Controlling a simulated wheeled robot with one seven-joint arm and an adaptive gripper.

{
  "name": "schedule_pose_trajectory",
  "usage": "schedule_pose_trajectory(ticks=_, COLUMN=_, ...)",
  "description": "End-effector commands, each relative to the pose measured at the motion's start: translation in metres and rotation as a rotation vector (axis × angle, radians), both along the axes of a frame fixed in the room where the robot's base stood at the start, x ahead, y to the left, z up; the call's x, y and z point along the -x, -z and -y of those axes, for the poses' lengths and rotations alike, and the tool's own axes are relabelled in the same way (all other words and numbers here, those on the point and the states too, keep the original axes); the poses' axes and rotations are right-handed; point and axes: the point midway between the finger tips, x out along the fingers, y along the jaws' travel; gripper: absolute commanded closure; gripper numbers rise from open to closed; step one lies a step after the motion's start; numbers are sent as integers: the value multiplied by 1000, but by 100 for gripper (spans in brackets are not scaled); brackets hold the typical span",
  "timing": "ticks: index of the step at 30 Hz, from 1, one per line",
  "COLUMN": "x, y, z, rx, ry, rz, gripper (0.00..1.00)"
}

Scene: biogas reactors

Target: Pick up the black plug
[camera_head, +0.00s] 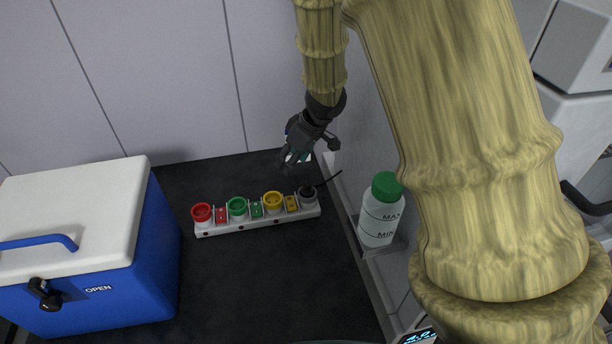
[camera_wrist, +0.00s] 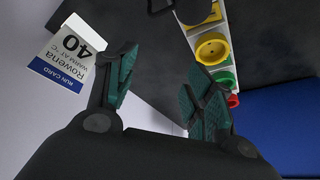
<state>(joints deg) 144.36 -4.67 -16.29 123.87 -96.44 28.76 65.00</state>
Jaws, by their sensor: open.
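The black plug (camera_head: 307,192) sits at the right end of a white strip (camera_head: 258,225), with a thin black cable running up and to the right. In the wrist view a dark part that looks like this plug (camera_wrist: 162,5) is cut off at the top edge. My gripper (camera_head: 309,154) is above and behind the strip's right end, apart from the plug, with its fingers spread. In the wrist view my gripper (camera_wrist: 160,75) shows two green-padded fingers with nothing between them.
Red (camera_head: 202,212), green (camera_head: 237,206) and yellow (camera_head: 272,201) round sockets share the strip. A blue cooler (camera_head: 150,245) stands left. A green-capped bottle (camera_head: 380,220) stands right. A run card (camera_wrist: 68,55) is near one finger. The dark surface in front of the strip is clear.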

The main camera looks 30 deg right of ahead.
Motion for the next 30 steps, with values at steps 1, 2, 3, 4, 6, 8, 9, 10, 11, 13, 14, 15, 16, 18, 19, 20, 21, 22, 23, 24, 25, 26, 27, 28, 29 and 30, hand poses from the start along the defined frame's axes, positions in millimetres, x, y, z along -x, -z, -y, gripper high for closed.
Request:
schedule_pose_trajectory(ticks=1, x=18, y=-21, z=8, rx=27, ry=-12, rz=-22, gripper=47)
schedule_pose_trajectory(ticks=2, x=27, y=-26, z=12, rx=40, ry=-16, rz=-36, gripper=47)
schedule_pose_trajectory(ticks=3, x=38, y=-32, z=18, rx=54, ry=-21, rz=-50, gripper=47)
schedule_pose_trajectory(ticks=4, x=46, y=-37, z=21, rx=63, ry=-23, rz=-59, gripper=47)
schedule_pose_trajectory(ticks=6, x=60, y=-45, z=28, rx=79, ry=-28, rz=-77, gripper=47)
schedule_pose_trajectory(ticks=8, x=69, y=-50, z=32, rx=88, ry=-30, rz=-87, gripper=47)
schedule_pose_trajectory(ticks=9, x=72, y=-52, z=34, rx=92, ry=-30, rz=-93, gripper=47)
schedule_pose_trajectory(ticks=10, x=75, y=-52, z=35, rx=94, ry=-31, rz=-96, gripper=47)
schedule_pose_trajectory(ticks=11, x=76, y=-52, z=35, rx=96, ry=-31, rz=-99, gripper=47)
schedule_pose_trajectory(ticks=13, x=78, y=-47, z=35, rx=96, ry=-31, rz=-102, gripper=47)
schedule_pose_trajectory(ticks=14, x=77, y=-43, z=35, rx=95, ry=-31, rz=-103, gripper=47)
schedule_pose_trajectory(ticks=15, x=76, y=-38, z=35, rx=95, ry=-28, rz=-103, gripper=47)
schedule_pose_trajectory(ticks=16, x=75, y=-33, z=34, rx=96, ry=-29, rz=-103, gripper=47)
schedule_pose_trajectory(ticks=18, x=72, y=-23, z=33, rx=95, ry=-30, rz=-103, gripper=47)
schedule_pose_trajectory(ticks=19, x=71, y=-19, z=32, rx=95, ry=-28, rz=-103, gripper=47)
schedule_pose_trajectory(ticks=20, x=70, y=-15, z=32, rx=96, ry=-30, rz=-101, gripper=47)
schedule_pose_trajectory(ticks=21, x=69, y=-11, z=31, rx=96, ry=-30, rz=-102, gripper=47)
schedule_pose_trajectory(ticks=22, x=68, y=-8, z=31, rx=96, ry=-30, rz=-102, gripper=47)
schedule_pose_trajectory(ticks=23, x=68, y=-5, z=30, rx=97, ry=-29, rz=-102, gripper=47)
schedule_pose_trajectory(ticks=24, x=67, y=-3, z=30, rx=97, ry=-30, rz=-102, gripper=47)
schedule_pose_trajectory(ticks=25, x=67, y=-1, z=29, rx=96, ry=-31, rz=-101, gripper=47)
schedule_pose_trajectory(ticks=26, x=66, y=0, z=29, rx=96, ry=-31, rz=-101, gripper=47)
schedule_pose_trajectory(ticks=27, x=66, y=1, z=29, rx=97, ry=-31, rz=-101, gripper=47)
schedule_pose_trajectory(ticks=28, x=66, y=2, z=29, rx=97, ry=-31, rz=-101, gripper=47)
schedule_pose_trajectory(ticks=29, x=66, y=3, z=28, rx=97, ry=-31, rz=-101, gripper=47)
schedule_pose_trajectory(ticks=30, x=65, y=6, z=28, rx=96, ry=-30, rz=-101, gripper=47)
